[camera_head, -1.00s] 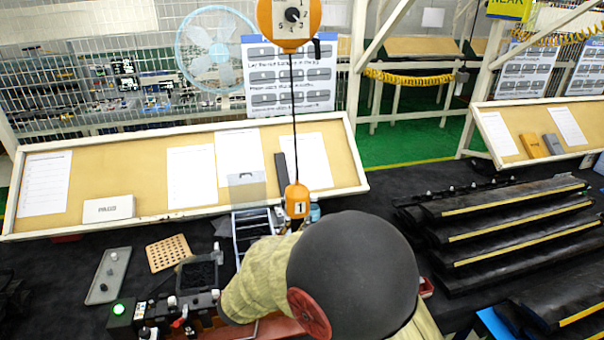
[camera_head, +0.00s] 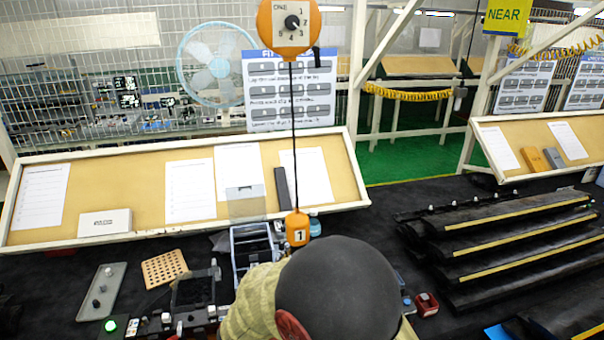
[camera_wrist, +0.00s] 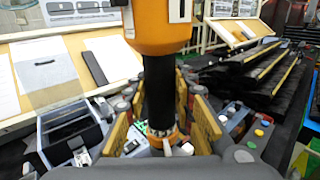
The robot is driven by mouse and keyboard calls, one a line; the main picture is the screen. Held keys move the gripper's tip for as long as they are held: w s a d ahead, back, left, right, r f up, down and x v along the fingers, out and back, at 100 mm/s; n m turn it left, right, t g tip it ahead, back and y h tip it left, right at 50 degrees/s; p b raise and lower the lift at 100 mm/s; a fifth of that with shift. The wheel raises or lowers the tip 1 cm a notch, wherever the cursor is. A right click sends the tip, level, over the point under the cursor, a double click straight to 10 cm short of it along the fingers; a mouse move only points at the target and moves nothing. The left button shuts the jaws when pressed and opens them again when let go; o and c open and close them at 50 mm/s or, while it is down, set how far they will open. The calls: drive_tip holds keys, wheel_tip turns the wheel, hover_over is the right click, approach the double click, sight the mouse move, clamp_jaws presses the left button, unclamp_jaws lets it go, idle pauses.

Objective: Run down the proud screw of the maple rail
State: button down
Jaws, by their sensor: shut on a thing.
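An orange driver marked 1 (camera_head: 297,228) hangs upright on a cord from an orange balancer (camera_head: 290,24). In the wrist view its orange body (camera_wrist: 162,24) fills the top, with a black barrel (camera_wrist: 158,85) below. My gripper (camera_wrist: 161,128) is shut around the barrel's lower part, yellow finger pads on both sides. In the head view my arm covers the gripper and the driver's lower end. I cannot make out the maple rail or its proud screw in either view; the bench below the driver is hidden.
A grey tray (camera_head: 102,291), a perforated tan board (camera_head: 164,268) and a blue-grey bin (camera_head: 252,244) lie left of my arm. Black yellow-edged ledges (camera_head: 510,232) stand at right, with a red item (camera_head: 427,304) nearer. A sloped paper board (camera_head: 143,190) borders the bench behind.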

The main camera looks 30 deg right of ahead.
sight(297, 238)
drive_tip(key=shift+s+f+b, duration=0.1)
drive_tip(key=shift+f+b, duration=0.2)
drive_tip(key=shift+f, duration=0.4)
idle(1.6)
drive_tip(key=shift+r, duration=0.15)
drive_tip(key=shift+r+p, duration=2.4)
drive_tip(key=shift+r, duration=0.7)
